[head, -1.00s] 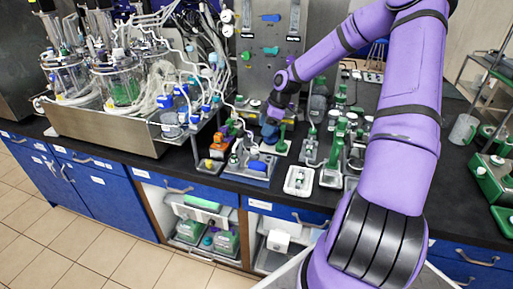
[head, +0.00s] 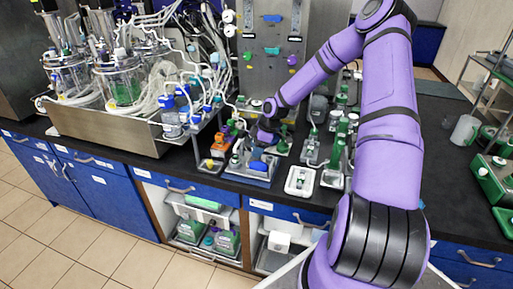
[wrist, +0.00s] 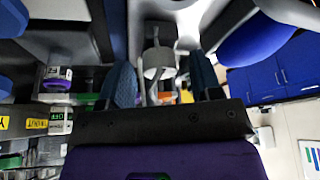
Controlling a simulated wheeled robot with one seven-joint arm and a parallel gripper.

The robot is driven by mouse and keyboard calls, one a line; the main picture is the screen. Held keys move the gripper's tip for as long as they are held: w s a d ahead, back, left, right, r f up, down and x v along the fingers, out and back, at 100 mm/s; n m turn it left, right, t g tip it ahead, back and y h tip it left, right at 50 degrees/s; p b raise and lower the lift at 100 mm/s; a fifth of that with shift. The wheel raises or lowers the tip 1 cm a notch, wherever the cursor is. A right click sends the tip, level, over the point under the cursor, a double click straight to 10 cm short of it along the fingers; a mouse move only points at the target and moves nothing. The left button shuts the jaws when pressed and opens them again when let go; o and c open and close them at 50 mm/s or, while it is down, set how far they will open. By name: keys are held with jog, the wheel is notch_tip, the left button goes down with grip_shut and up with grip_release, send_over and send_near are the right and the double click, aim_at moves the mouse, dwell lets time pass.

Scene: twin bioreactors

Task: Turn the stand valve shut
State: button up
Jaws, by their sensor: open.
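My gripper (head: 266,138) is low over the bench in the head view, beside a green upright fitting (head: 284,143) on a small base. In the wrist view my gripper (wrist: 163,82) is open, with one dark blue finger on each side. A pale grey stem-like part (wrist: 158,62) shows between the fingers; I cannot tell whether they touch it. It may belong to the stand valve, but I cannot tell. In the head view my gripper and wrist hide much of that spot, so the valve's handle position cannot be read.
A block with a blue part (head: 259,167) stands just in front of my gripper. An orange-topped unit (head: 220,145) is to its left and a white tray (head: 300,181) to its right. A metal panel (head: 271,75) with coloured handles rises behind. Several green fittings (head: 337,150) crowd the right.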

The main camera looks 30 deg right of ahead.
jog(key=c, duration=0.9)
jog(key=shift+m, duration=0.4)
jog(key=m+t+h, duration=0.1)
jog(key=m, duration=0.2)
jog(key=shift+m, duration=0.3)
jog(key=m+h, duration=0.1)
jog(key=m, duration=0.1)
jog(key=m+t, duration=0.1)
jog(key=m, duration=0.1)
jog(key=shift+s+a+m+h, duration=0.1)
jog(key=shift+m+h, duration=0.2)
jog(key=shift+h, duration=0.1)
jog(key=m+h, duration=0.1)
jog(key=m, duration=0.3)
jog(key=shift+a+h, duration=0.15)
jog(key=shift+h, duration=0.25)
jog(key=m+h, duration=0.1)
jog(key=m, duration=0.3)
jog(key=shift+m, duration=0.3)
jog(key=shift+m+h, duration=0.3)
